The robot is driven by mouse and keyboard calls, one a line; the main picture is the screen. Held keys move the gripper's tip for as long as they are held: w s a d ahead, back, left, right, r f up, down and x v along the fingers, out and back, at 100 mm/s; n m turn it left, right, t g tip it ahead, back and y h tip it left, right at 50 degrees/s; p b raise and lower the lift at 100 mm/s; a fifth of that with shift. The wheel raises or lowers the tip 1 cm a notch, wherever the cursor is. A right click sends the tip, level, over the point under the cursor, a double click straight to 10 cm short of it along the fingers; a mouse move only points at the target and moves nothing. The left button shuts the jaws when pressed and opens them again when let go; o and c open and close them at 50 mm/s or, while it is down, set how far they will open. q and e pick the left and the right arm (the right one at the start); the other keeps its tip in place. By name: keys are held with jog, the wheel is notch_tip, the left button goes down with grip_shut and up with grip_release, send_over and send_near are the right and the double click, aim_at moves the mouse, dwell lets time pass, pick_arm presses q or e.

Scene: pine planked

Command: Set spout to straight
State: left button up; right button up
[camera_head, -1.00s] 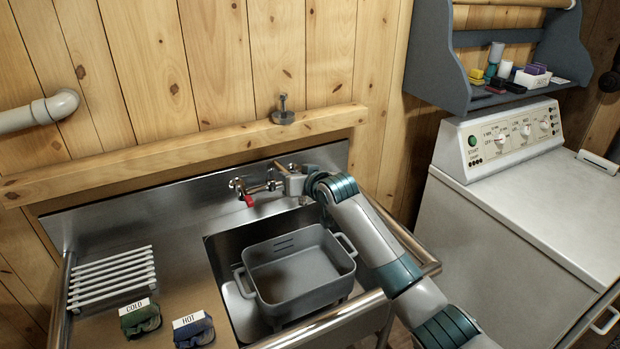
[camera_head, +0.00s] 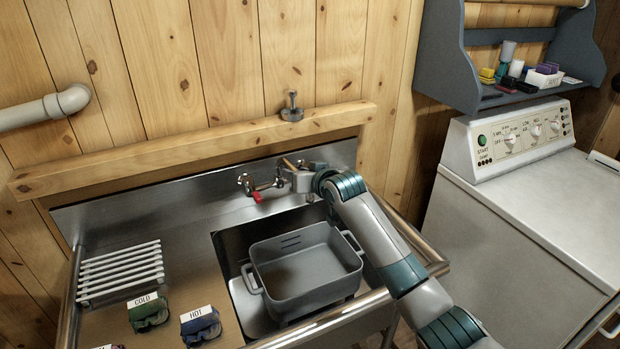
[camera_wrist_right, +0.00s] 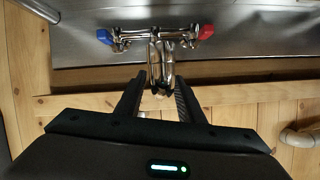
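The chrome faucet (camera_head: 264,186) is on the sink's back wall, with a red handle (camera_head: 257,197) at its left. In the right wrist view the faucet shows a blue handle (camera_wrist_right: 105,37), a red handle (camera_wrist_right: 206,32) and the chrome spout (camera_wrist_right: 155,65) between them. My right gripper (camera_wrist_right: 160,84) is at the spout, with one finger on each side. The fingers look apart, with a gap around the spout; contact cannot be made out. In the head view my right gripper (camera_head: 293,180) hides the blue handle and most of the spout. My left gripper is not in view.
A grey tub (camera_head: 305,268) sits in the sink basin below my right arm. A wooden ledge (camera_head: 190,152) runs above the faucet; a washer (camera_head: 520,200) stands right.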

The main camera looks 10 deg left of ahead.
jog(key=b+v, duration=0.4)
jog(key=v, duration=1.3)
jog(key=shift+s, duration=0.2)
